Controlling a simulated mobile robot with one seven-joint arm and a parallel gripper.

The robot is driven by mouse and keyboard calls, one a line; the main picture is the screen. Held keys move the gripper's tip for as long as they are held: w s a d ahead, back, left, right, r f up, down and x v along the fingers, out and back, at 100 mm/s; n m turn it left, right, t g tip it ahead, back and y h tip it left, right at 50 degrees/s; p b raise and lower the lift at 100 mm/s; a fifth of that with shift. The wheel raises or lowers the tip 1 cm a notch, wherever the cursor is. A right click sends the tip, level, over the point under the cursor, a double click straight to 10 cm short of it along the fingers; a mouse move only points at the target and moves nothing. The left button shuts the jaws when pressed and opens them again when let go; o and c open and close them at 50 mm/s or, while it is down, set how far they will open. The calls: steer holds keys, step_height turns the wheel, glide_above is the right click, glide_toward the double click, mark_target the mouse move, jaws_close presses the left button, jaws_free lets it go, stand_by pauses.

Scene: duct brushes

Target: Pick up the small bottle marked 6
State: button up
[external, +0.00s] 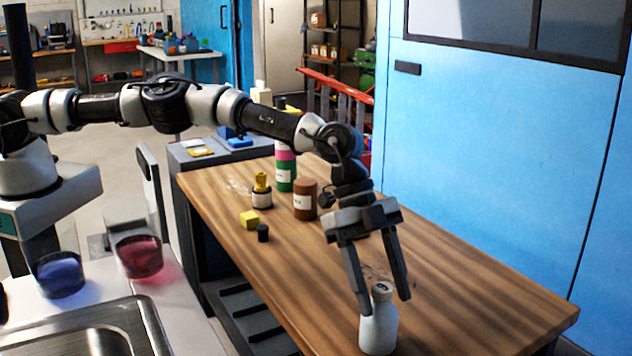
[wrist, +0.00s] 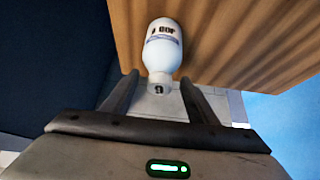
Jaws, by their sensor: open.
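A small white bottle (external: 378,330) stands upright on the wooden table (external: 470,290) near its front edge. Its pale cap (external: 382,289) bears a dark mark, which looks like a 6 or a 9 in the wrist view (wrist: 158,88). The bottle's body (wrist: 163,60) shows dark lettering there. My gripper (external: 385,304) is open and points down over the bottle. Its two fingers are apart, one on each side of the cap; they also show in the wrist view (wrist: 160,78). I cannot tell whether either finger touches the cap.
Farther back on the table are a brown jar (external: 305,201), a yellow-capped jar (external: 262,192), a pink and green container (external: 286,168), a yellow block (external: 249,219) and a small black cylinder (external: 263,233). A blue wall (external: 480,130) stands to the right.

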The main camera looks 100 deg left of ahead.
jaws_close()
steer(key=shift+s, duration=0.1)
stand_by(0.5)
